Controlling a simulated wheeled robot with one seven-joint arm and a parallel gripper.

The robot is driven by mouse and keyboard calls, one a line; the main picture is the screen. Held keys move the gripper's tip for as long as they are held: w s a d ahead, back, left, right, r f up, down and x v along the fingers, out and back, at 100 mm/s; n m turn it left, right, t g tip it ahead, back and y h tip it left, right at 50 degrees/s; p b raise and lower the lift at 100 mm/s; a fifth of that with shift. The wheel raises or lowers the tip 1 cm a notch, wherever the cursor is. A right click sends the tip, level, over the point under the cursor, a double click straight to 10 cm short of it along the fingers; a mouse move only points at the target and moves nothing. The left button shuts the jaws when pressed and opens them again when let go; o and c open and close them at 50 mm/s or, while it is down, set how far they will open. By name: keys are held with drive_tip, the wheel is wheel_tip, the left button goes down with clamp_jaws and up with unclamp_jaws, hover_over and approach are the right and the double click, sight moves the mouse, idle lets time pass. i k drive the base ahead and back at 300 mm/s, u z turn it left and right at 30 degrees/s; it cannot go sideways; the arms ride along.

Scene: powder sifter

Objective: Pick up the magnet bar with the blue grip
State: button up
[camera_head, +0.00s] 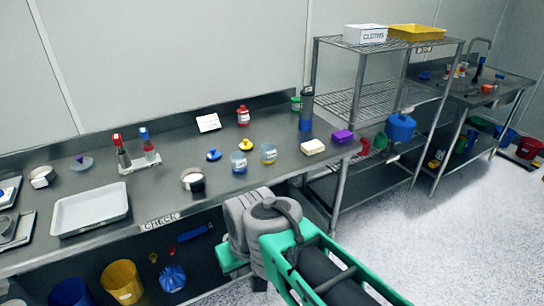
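The magnet bar with the blue grip (144,134) stands upright in a small pale holder (140,165) on the steel bench. Its blue top faces up and its lower end is hidden in the holder. A similar bar with a red grip (117,141) stands just left of it in the same holder. My gripper is not visible; only parts of my arm and green body show at the bottom centre, apart from the bars.
The bench (160,195) holds a white tray (90,210) in front left, a pale ring-shaped item (192,176) to the right, and several jars and knobs. A wire shelf (375,100) stands right of the bench. Bins (122,280) sit below. Floor is open at lower right.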

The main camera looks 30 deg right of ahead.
sight(144, 131)
drive_tip(key=z, duration=0.05)
drive_tip(key=k, duration=0.45)
drive_tip(key=u, duration=0.85)
drive_tip(key=i, duration=2)
drive_tip(key=z, duration=0.8)
